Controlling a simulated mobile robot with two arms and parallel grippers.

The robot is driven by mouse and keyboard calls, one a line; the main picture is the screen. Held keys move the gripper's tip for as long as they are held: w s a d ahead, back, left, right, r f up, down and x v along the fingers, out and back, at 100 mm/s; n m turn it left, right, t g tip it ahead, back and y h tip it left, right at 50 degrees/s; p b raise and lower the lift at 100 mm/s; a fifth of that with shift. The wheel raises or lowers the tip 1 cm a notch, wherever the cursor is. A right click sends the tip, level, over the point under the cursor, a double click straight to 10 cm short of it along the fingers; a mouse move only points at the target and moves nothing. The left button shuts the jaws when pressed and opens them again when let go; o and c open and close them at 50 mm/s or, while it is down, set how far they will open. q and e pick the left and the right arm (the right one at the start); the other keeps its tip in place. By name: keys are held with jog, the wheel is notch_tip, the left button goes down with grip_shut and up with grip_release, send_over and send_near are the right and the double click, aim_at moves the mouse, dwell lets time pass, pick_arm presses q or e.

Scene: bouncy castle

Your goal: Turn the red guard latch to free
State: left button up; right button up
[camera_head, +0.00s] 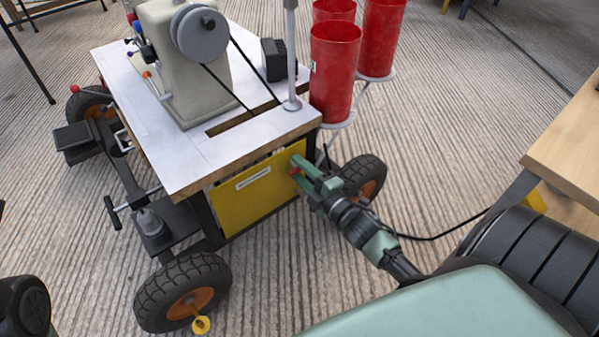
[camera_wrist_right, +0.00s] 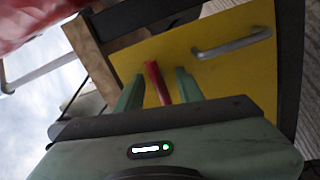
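The red guard latch (camera_wrist_right: 157,82) is a short bar on the yellow guard panel (camera_wrist_right: 222,28), below the cart's tabletop. In the right wrist view it lies slightly tilted between the two green fingers of my right gripper (camera_wrist_right: 160,86), with yellow panel showing on both sides of it. My right gripper (camera_head: 296,166) is open around the latch at the panel's right end in the head view. There the fingers cover most of the latch. The panel (camera_head: 258,192) carries a white label. My left gripper is not in view.
The panel belongs to a wheeled cart with a white tabletop (camera_head: 118,75) and a sewing machine (camera_head: 184,62). Red cylinders (camera_head: 334,75) stand at its right back corner, near a wheel (camera_head: 362,180). A grey handle (camera_wrist_right: 232,46) crosses the panel. A wooden table (camera_head: 570,135) stands right.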

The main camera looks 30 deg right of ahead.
grip_shut()
